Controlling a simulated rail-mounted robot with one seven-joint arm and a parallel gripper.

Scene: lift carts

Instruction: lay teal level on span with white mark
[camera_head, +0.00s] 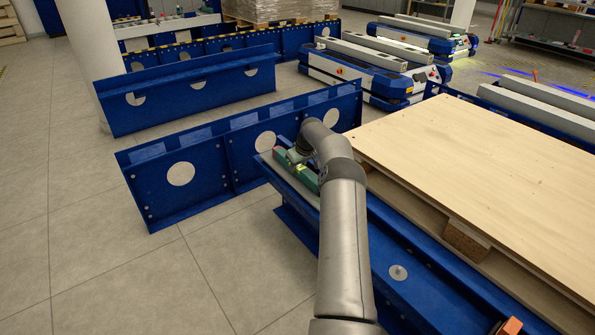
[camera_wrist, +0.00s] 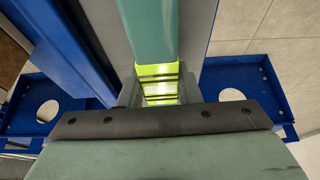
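The teal level (camera_head: 307,177) lies along the far end of the near blue beam, partly hidden by my arm. In the wrist view the teal level (camera_wrist: 165,35) runs up from between my fingers, with its yellow-green vial showing. My gripper (camera_wrist: 159,92) has a finger against each side of it and appears closed on it. Whether the level rests on the grey strip or is just above it, I cannot tell. A pale round mark (camera_head: 398,272) shows on the near beam's blue top, closer to me. I cannot see any other white mark clearly.
A light wooden board (camera_head: 480,165) on a pallet lies right of the near beam. A blue beam with round holes (camera_head: 215,160) stands to the left, with another (camera_head: 190,92) behind it. Lift carts (camera_head: 375,72) stand farther back. An orange piece (camera_head: 512,326) sits at the lower right. The left floor is clear.

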